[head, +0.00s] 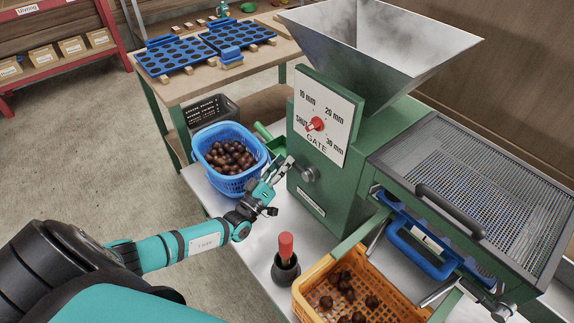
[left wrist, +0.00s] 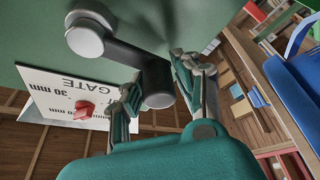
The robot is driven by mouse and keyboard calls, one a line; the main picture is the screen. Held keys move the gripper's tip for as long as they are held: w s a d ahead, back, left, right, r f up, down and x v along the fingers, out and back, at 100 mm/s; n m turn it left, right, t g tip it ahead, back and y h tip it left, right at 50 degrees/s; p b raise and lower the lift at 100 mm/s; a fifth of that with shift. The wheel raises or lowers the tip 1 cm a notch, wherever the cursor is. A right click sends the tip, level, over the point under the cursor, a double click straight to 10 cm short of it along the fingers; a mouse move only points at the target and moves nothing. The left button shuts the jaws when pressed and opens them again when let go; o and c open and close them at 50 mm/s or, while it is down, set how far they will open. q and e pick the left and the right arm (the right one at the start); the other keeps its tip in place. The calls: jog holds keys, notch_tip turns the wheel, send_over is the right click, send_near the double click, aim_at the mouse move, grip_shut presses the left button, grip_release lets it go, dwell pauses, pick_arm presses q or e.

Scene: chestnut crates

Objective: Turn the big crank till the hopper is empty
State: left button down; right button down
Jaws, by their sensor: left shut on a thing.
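The big crank (head: 310,174) sits on the front of the green machine, below the gate dial (head: 316,124) with its red knob. In the left wrist view the crank's grey hub and dark arm (left wrist: 118,50) run down to its grip between my fingers. My left gripper (head: 282,172) is shut on the crank's grip; it also shows in the left wrist view (left wrist: 158,85). The steel hopper (head: 425,38) stands on top of the machine. Its upper inner walls look bare; its bottom is hidden. My right gripper is not in view.
A blue basket (head: 205,176) of chestnuts stands left of the machine. An orange crate (head: 385,268) with several chestnuts sits in front. A red-handled tool (head: 286,245) stands in a black base close to my left arm. A mesh-topped unit (head: 480,180) is on the right.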

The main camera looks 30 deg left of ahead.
pick_arm(q)
jog(key=shift+s+d+m+h, duration=0.15)
jog(key=shift+d+m+h, duration=0.2)
jog(key=shift+m+h, duration=0.4)
jog(key=shift+r+m+h+b, duration=0.25)
jog(key=shift+r+m+b, duration=0.15)
jog(key=shift+m, duration=0.65)
jog(key=shift+d, duration=0.1)
jog(key=c, duration=1.2)
grip_release()
jog(key=shift+o, duration=1)
jog(key=shift+r, duration=0.15)
